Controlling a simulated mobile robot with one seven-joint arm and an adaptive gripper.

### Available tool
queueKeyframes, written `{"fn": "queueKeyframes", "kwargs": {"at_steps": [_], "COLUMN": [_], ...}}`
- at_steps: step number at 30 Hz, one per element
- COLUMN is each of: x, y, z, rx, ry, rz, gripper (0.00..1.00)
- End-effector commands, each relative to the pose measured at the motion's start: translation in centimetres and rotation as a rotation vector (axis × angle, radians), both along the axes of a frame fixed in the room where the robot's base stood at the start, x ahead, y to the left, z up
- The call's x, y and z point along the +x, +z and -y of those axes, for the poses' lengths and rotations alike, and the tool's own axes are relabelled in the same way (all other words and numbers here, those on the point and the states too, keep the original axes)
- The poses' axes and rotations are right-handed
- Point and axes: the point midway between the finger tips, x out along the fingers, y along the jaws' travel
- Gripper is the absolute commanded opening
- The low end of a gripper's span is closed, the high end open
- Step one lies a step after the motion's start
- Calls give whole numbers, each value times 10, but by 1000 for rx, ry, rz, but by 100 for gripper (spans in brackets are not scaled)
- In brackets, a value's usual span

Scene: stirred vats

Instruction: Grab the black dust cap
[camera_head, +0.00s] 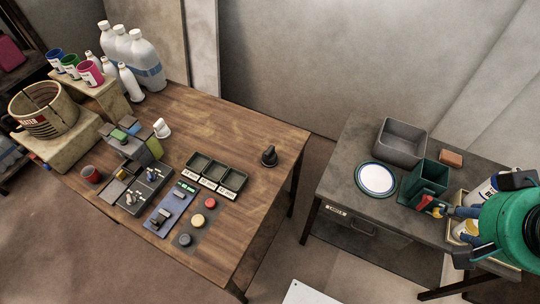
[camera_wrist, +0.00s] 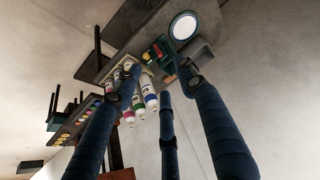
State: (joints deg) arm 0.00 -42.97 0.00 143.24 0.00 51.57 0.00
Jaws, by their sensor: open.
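A small black, knob-shaped piece (camera_head: 269,156) stands alone near the right end of the wooden table in the head view. I cannot tell for sure which black piece is the dust cap. My gripper (camera_wrist: 155,78) is open, its long blue fingers spread and empty in the wrist view. In the head view my green arm end is at the right edge over the grey table, far from both black pieces.
The wooden table (camera_head: 235,118) also bears a three-part black tray (camera_head: 216,172), switch panels and several bottles. The grey table (camera_head: 345,165) bears a plate (camera_head: 376,179), a grey bin (camera_head: 402,142) and a green box (camera_head: 430,176). A gap separates the tables.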

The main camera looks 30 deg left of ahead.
Motion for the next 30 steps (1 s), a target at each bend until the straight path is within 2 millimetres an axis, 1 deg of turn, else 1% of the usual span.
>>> {"fn": "queueKeyframes", "kwargs": {"at_steps": [1,3,12,17,20,23,26,30], "x": [0,0,0,7,17,32,51,82], "y": [0,0,0,3,6,11,15,17], "z": [0,0,0,-5,-11,-22,-38,-68], "rx": [0,0,1,7,16,30,46,68], "ry": [0,0,0,2,4,6,8,9], "rz": [0,0,0,-8,-24,-44,-71,-116], "gripper": [52,64,64,64,64,64,64,64]}}
